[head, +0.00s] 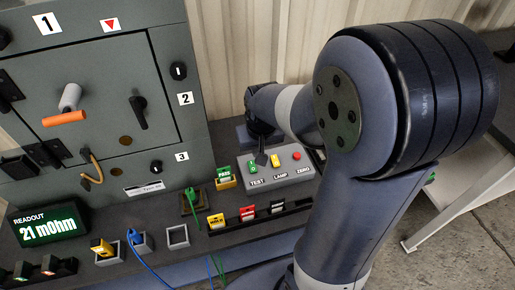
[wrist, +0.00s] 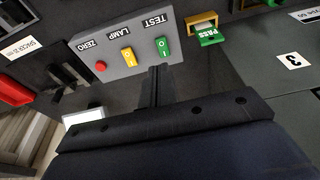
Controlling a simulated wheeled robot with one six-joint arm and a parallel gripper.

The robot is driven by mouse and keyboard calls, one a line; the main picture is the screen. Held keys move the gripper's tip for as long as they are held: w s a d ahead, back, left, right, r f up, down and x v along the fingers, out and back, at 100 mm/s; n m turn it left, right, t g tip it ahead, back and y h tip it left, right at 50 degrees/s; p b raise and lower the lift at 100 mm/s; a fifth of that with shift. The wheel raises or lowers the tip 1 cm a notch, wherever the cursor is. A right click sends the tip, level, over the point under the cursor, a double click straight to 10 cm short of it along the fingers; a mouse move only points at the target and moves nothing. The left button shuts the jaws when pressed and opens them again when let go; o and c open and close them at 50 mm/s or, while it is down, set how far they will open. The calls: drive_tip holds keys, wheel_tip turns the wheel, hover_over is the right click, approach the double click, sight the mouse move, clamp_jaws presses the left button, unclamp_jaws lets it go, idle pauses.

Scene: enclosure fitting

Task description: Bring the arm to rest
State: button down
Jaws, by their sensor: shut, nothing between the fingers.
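My arm (head: 370,200) stands large on the right of the head view, bent over, with its wrist reaching left toward the bench. My gripper (head: 261,159) is shut and empty, its tips pointing down at the grey button box (head: 285,178) near the TEST button. In the wrist view my gripper (wrist: 160,72) shows as dark closed fingers just short of the box's TEST edge. The box carries a green button (wrist: 162,48), a yellow button (wrist: 128,55) and a red button (wrist: 101,67). I cannot tell whether the tips touch it.
A grey enclosure (head: 185,100) with a closed door, orange-ended handle (head: 65,118) and black knob stands at left. A readout (head: 47,226) shows 21 mOhm. A green PASS tag (head: 224,172) sits in a yellow holder. Several coloured tags and cable plugs line the bench front.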

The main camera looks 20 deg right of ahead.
drive_tip(key=b, duration=0.2)
hover_over(253, 169)
wheel_tip(253, 169, down, 9)
drive_tip(key=shift+s+f, duration=0.1)
drive_tip(key=shift+w+r+t+b, duration=0.2)
drive_tip(key=shift+w+b, duration=0.25)
drive_tip(key=shift+b, duration=0.15)
drive_tip(key=shift+w+r+t+b, duration=0.1)
drive_tip(key=shift+w+r+b, duration=0.05)
drive_tip(key=shift+w+b, duration=0.4)
drive_tip(key=shift+s+r+p, duration=0.15)
drive_tip(key=shift+r+p, duration=0.15)
drive_tip(key=shift+r, duration=0.35)
drive_tip(key=shift+s+r, duration=0.3)
drive_tip(key=shift+r, duration=0.15)
drive_tip(key=shift+f, duration=0.15)
